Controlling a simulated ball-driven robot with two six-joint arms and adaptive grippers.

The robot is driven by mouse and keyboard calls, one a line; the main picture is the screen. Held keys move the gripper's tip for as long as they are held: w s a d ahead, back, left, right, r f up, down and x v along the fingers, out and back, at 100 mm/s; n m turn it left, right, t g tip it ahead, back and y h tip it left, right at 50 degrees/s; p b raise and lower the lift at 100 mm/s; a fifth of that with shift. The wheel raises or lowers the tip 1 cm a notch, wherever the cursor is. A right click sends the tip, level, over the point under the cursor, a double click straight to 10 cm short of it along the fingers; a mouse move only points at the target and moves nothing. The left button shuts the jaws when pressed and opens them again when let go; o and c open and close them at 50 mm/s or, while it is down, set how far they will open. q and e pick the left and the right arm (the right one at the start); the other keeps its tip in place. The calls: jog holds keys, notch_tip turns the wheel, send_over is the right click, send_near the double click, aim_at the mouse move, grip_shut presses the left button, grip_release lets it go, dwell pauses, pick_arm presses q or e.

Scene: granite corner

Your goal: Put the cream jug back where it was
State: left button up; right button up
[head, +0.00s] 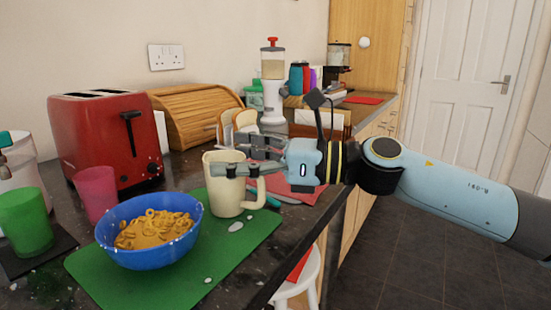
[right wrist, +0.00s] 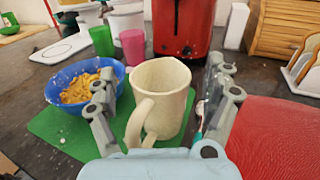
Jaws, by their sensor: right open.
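The cream jug (head: 227,188) stands upright at the far right corner of the green mat (head: 240,245), its handle towards my right arm. It also shows in the right wrist view (right wrist: 163,90), upright between the fingers, with the handle facing the camera. My right gripper (head: 240,155) is open, its fingers on either side of the jug. In the right wrist view the fingers (right wrist: 160,95) stand apart with gaps to the jug. My left gripper is not in view.
A blue bowl of cereal rings (head: 150,250) stands on the mat close to the jug. A red toaster (head: 105,140), pink cup (head: 96,193) and green cup (head: 25,222) stand behind and left. A red mat (head: 300,188) lies right of the jug. White spots lie on the green mat.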

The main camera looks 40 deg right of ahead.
jog(key=shift+f+v, duration=0.25)
jog(key=shift+v, duration=0.8)
jog(key=shift+s+d+r, duration=0.2)
jog(key=shift+s, duration=0.05)
jog(key=shift+s+d+p, duration=0.35)
jog(key=shift+s+p, duration=0.05)
jog(key=shift+s, duration=0.05)
jog(key=p+v, duration=0.7)
jog(key=p, duration=0.1)
jog(key=shift+s+d, duration=0.15)
jog(key=shift+d, duration=0.05)
